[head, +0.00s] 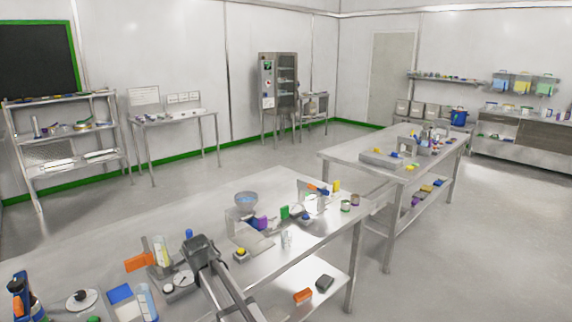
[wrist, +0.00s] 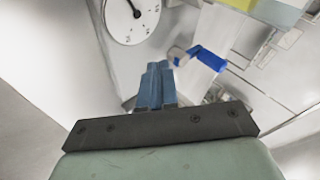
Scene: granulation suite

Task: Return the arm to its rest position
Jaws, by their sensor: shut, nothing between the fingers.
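My gripper (wrist: 156,84) shows in the wrist view with its two blue-grey fingers together and nothing between them. In the head view my dark grey arm reaches in from the bottom edge over the near steel table (head: 180,212), and its end is above the left-middle part of the table. The fingertips are not clear in that view. In the wrist view a round white dial (wrist: 130,14) lies beyond the fingers at the upper left. A blue piece (wrist: 208,58) with a pale round end lies just beyond the fingertips, apparently apart from them.
Near my arm's end stand an orange block (head: 139,262), a clear cylinder (head: 161,250) and a blue square (head: 120,293). A grey bowl (head: 246,202) and several small items stand farther right. A second steel table (head: 340,155) is behind. Bare tabletop lies left of the bowl.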

